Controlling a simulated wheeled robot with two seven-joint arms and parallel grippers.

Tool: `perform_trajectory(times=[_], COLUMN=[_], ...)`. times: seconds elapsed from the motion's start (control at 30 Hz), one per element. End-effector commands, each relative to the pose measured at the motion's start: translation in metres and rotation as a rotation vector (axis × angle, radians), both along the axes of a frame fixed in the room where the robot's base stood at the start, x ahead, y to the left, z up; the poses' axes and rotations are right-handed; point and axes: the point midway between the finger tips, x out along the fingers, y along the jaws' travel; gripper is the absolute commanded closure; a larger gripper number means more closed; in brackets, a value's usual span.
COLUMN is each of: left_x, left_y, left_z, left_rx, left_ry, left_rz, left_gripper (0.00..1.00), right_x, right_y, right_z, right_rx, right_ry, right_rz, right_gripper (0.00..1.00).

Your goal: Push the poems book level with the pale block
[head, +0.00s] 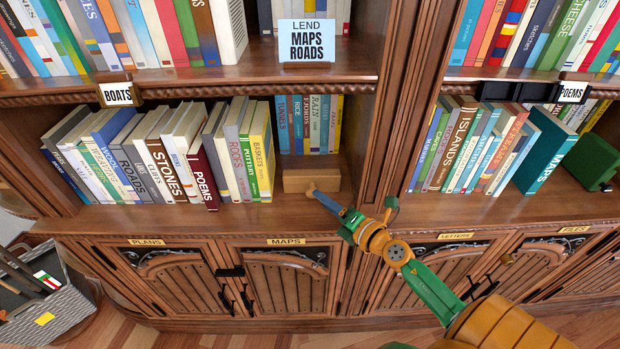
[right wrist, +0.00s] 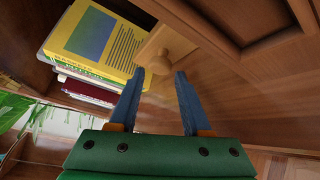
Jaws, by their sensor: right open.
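The poems book (head: 204,178) is dark red and stands upright in the left bay's lower row. Its spine sits further forward than the books to its right. A dark red book, probably the same one, shows beyond the yellow book in the right wrist view (right wrist: 88,94). The pale block (head: 297,182) is wooden and sits on the shelf right of the row. In the right wrist view the pale block (right wrist: 150,42) has a round knob facing me. My right gripper (head: 313,190) is open, its blue fingertips close to the knob; contact cannot be told. My left gripper is not in view.
The yellow baskets book (head: 260,155) ends the row, just left of the block. Small books (head: 308,125) stand behind the block. A bay divider (head: 377,130) rises to the right. The shelf front before the books is clear. A grey basket (head: 45,310) stands low at left.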

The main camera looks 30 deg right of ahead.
Motion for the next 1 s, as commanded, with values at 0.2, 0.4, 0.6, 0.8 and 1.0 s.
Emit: perform_trajectory(times=[0.2,0.4,0.6,0.8,1.0], left_x=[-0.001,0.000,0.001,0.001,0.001], left_y=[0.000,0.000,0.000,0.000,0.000], left_z=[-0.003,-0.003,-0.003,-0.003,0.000], left_rx=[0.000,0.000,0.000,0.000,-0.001], left_ry=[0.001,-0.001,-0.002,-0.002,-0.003], left_rz=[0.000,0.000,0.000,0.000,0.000], left_gripper=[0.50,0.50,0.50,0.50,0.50], right_x=[0.033,0.034,0.034,0.034,0.034], right_y=[0.003,0.003,0.003,0.003,0.003], right_z=[-0.005,-0.006,-0.006,-0.005,-0.003], right_rx=[0.002,0.002,0.002,0.002,0.002], right_ry=[-0.001,0.001,0.000,-0.001,0.000], right_rz=[-0.001,-0.001,0.000,-0.001,-0.001], right_gripper=[0.52,0.52,1.00,1.00,1.00])
